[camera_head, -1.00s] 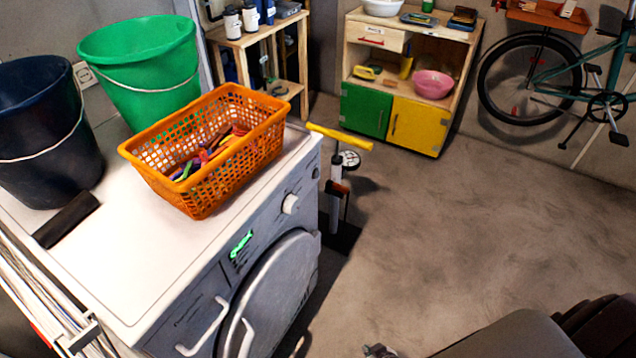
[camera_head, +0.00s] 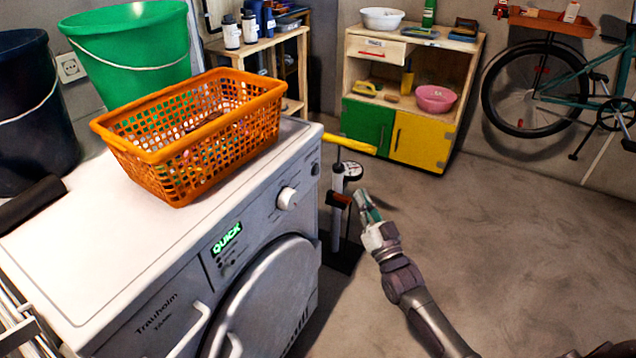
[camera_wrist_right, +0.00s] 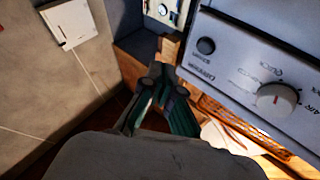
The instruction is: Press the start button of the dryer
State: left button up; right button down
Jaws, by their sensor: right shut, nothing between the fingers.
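The white dryer (camera_head: 165,265) stands at the left in the head view. My left gripper is out of view.
A floor pump (camera_head: 338,195) with a yellow handle stands close by my right gripper. The floor at the right is clear.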

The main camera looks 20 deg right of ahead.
aim_at(316, 170)
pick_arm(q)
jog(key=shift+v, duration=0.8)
pick_arm(e)
notch_tip(316, 170, up, 3)
jog(key=shift+s+d+r+t, duration=0.1)
jog(key=shift+d+r+t, duration=0.05)
jog(key=shift+t, duration=0.55)
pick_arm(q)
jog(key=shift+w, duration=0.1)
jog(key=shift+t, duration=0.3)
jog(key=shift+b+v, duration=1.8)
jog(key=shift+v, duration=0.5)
pick_arm(e)
jog(key=w+a, duration=0.5)
jog(key=w, duration=0.2)
jog(key=shift+a, duration=0.25)
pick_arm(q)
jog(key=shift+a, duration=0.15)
pick_arm(e)
jog(key=shift+w, duration=0.1)
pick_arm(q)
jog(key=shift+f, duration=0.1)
pick_arm(e)
jog(key=shift+w+a, duration=0.25)
